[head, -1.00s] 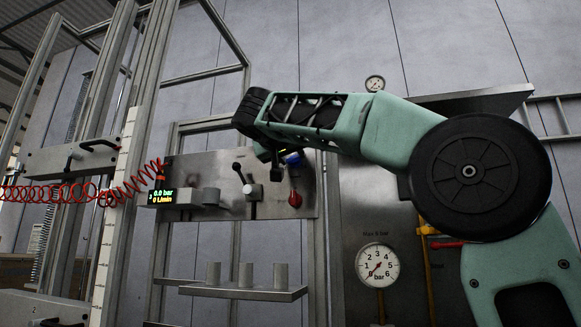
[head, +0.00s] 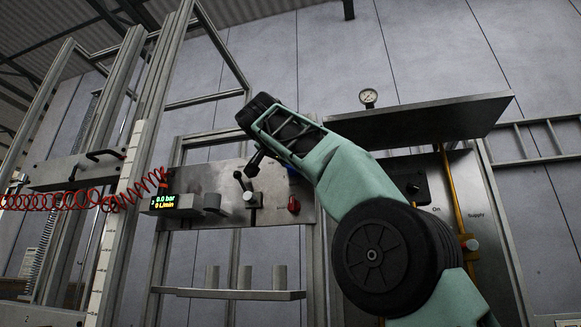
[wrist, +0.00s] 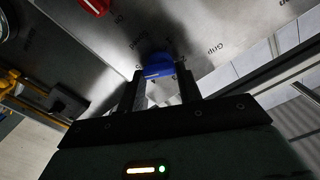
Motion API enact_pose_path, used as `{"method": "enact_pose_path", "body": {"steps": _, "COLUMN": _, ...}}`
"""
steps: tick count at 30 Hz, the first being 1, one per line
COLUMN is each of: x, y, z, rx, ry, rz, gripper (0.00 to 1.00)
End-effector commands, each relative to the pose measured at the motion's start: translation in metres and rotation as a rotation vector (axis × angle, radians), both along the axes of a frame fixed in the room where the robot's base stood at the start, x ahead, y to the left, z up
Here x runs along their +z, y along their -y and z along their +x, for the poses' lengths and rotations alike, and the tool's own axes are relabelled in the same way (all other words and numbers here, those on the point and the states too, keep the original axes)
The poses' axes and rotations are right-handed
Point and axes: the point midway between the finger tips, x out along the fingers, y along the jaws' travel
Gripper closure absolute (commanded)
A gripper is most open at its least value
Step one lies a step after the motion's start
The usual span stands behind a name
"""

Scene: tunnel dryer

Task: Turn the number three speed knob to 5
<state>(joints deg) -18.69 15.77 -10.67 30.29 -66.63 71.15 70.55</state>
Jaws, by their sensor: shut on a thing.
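In the wrist view a blue knob (wrist: 157,66) with a pale pointer line sits on a grey metal panel (wrist: 120,35) with several printed labels; one near it reads "Grip". My gripper (wrist: 160,74) has its two dark fingers on either side of this knob and is shut on it. In the head view a bit of blue (head: 292,171) shows on the panel (head: 222,180) beside my arm, which mostly hides that spot.
A red knob (head: 293,205) and a black-handled lever (head: 240,180) are close by on the panel. A green-lit display (head: 177,201) is at its left. Below is a shelf (head: 230,294) with several grey cylinders. A metal hood (head: 420,122) juts out at right.

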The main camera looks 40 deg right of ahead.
Motion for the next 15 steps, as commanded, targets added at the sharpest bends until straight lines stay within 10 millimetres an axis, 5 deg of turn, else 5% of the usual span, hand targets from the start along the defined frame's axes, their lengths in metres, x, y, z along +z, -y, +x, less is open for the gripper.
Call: {"method": "enact_pose_path", "body": {"steps": 15, "x": 0.0005, "y": 0.0, "z": -0.0003, "rx": 0.002, "ry": 0.043, "rz": 0.032, "gripper": 0.88}}
